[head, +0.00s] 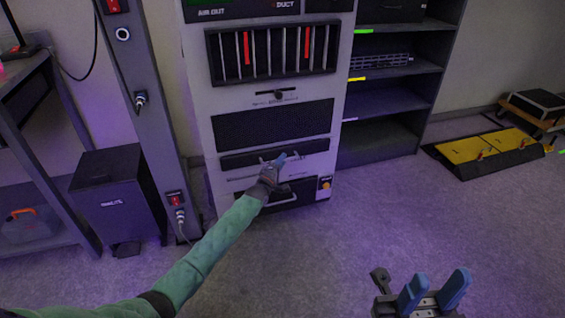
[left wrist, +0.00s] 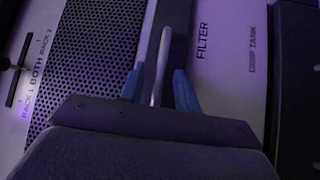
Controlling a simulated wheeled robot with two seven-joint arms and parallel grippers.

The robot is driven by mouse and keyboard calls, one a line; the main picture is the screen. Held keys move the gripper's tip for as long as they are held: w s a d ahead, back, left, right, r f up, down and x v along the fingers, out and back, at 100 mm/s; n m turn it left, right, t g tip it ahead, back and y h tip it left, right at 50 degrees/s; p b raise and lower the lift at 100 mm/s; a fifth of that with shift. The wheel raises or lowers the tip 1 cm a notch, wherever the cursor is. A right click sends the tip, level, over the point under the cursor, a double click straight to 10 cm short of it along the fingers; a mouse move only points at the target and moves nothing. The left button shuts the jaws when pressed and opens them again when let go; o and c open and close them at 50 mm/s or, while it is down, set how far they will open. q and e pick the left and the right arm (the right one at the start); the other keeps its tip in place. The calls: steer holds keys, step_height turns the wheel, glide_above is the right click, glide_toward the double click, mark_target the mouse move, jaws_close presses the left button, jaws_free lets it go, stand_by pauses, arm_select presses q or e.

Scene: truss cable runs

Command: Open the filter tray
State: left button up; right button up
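The filter tray (head: 238,161) is a dark, wide strip in the lower front of the grey cabinet, below a perforated grille. In the left wrist view, its pale handle bar (left wrist: 160,65) stands beside the printed word FILTER. My left gripper (head: 281,161) is at the tray front. In the left wrist view, its blue fingers (left wrist: 159,88) are on either side of the handle bar, with narrow gaps visible. The gripper partly hides the handle in the head view. My right gripper (head: 435,291) is open and empty at the lower right, away from the cabinet.
The cabinet (head: 200,110) has a drawer-like drip tank front (head: 300,190) below the tray. A grey post (head: 150,110) and a dark bin (head: 115,195) stand to the left. Shelving (head: 385,103) stands at right. The floor (head: 340,240) before the cabinet is clear.

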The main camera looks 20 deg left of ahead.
arm_select(q)
steer(key=shift+w+d+r, duration=0.1)
steer(key=shift+w, duration=0.55)
jaws_close()
steer(key=shift+s+d, duration=0.1)
